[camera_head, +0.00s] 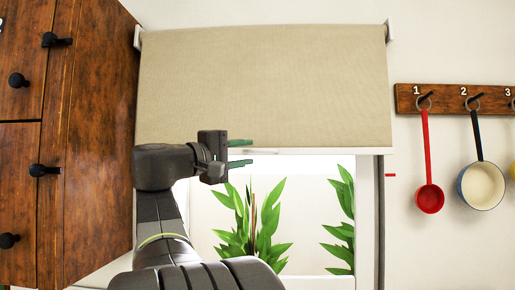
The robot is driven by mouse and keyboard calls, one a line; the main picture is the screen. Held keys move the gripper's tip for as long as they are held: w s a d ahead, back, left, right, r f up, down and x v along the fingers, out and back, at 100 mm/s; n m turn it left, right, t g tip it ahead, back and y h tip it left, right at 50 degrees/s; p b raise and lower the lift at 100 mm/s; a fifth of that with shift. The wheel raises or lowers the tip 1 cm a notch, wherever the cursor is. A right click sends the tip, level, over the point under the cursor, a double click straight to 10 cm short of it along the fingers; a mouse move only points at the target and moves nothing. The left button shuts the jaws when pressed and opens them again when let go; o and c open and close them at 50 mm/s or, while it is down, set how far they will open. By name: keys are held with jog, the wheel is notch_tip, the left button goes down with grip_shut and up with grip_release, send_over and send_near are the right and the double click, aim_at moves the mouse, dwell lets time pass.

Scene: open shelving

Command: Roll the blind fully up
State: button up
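The beige blind (265,85) hangs from two white brackets and covers the upper part of the window. Its pale bottom rail (340,151) sits about halfway down the picture, with the window opening bare below it. My gripper (241,153) is at the blind's lower edge, left of the middle, pointing right. Its two green fingers are apart, one above and one below the level of the rail. I see nothing clearly held between them. Whether they touch the blind cannot be told. My arm hides the lower left corner of the blind.
A wooden cabinet (95,140) with black knobs stands close on the left. Green plants (262,225) show in the window opening. On the right, a wooden hook rail (440,98) holds a red ladle (429,197) and a white pan (482,186). The wall between window and ladle is mostly clear.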

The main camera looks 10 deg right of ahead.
aim_at(256, 151)
jog(key=shift+p+x, duration=0.45)
jog(key=shift+x, duration=2.05)
jog(key=shift+c, duration=0.2)
grip_shut()
